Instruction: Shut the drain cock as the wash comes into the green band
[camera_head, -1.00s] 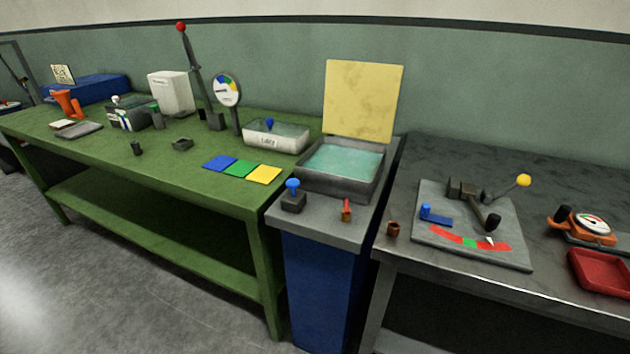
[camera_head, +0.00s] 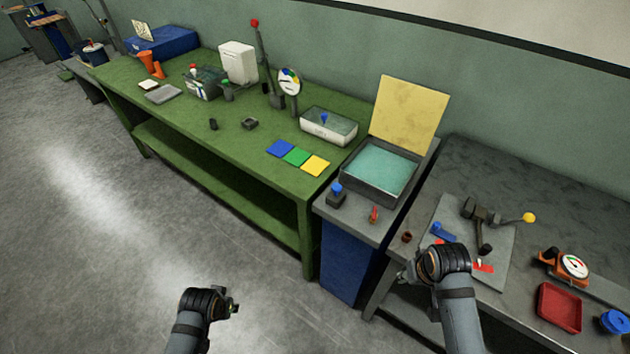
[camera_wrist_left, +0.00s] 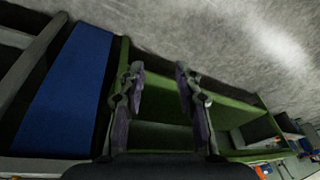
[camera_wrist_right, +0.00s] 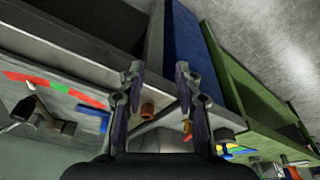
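The basin (camera_head: 345,178) holds teal wash and has a yellow panel standing behind it. On the ledge before it are a small red-handled cock (camera_head: 373,215) and a blue-topped knob (camera_head: 336,194); I cannot tell for sure which is the drain cock. A dial (camera_head: 289,80) with coloured bands stands on the green bench; its needle is too small to read. My left gripper (camera_wrist_left: 158,75) is open and empty over the floor in front of the bench. My right gripper (camera_wrist_right: 157,75) is open and empty, near the grey bench's front edge, apart from the ledge fittings.
A small copper cup (camera_head: 407,237) stands between the ledge and the grey bench's plate (camera_head: 497,262), which carries a yellow-knobbed lever. A red tray (camera_head: 559,307) and an orange gauge (camera_head: 572,266) lie to the right. The floor (camera_head: 120,230) at left is clear.

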